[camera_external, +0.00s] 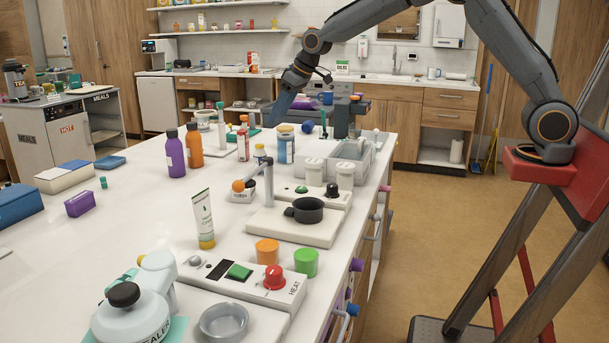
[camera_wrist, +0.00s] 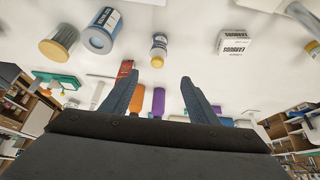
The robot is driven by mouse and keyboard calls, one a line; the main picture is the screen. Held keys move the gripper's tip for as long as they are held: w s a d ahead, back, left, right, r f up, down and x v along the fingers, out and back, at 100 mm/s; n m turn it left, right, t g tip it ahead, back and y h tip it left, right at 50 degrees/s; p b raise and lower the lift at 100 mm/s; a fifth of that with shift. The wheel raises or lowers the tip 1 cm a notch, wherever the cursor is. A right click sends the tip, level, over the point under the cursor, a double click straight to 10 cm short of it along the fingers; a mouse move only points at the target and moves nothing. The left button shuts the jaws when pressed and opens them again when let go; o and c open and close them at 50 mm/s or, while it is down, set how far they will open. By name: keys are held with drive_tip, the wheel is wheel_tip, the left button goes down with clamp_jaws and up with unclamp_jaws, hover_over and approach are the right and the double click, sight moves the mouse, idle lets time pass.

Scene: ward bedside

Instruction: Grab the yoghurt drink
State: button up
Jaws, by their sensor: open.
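My gripper (camera_wrist: 160,77) is open with nothing between its fingers. In the external view my gripper (camera_external: 277,110) is above the far part of the white table.
A blue-and-white canister (camera_external: 286,144), a red carton (camera_external: 243,146), an orange bottle (camera_external: 194,146) and a purple bottle (camera_external: 176,154) stand around it. An earbuds box (camera_wrist: 235,43) is also close. A tap stand (camera_external: 269,182) rises nearer the camera.

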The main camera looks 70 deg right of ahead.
drive_tip(key=w+f, duration=0.1)
drive_tip(key=w, duration=0.3)
approach(260, 144)
wheel_tip(260, 144, down, 3)
drive_tip(key=shift+t, duration=0.3)
drive_tip(key=shift+w+a+r+p+x, duration=0.1)
drive_tip(key=shift+p+x, duration=0.55)
drive_tip(key=shift+x, duration=0.65)
drive_tip(key=shift+w+a+r+p+x, duration=0.15)
drive_tip(key=shift+p+x, duration=0.5)
drive_tip(key=shift+x, duration=0.7)
drive_tip(key=shift+w+d+p+x, duration=0.1)
drive_tip(key=shift+p+x, duration=0.55)
drive_tip(key=shift+x, duration=0.65)
clamp_jaws()
drive_tip(key=shift+r, duration=0.1)
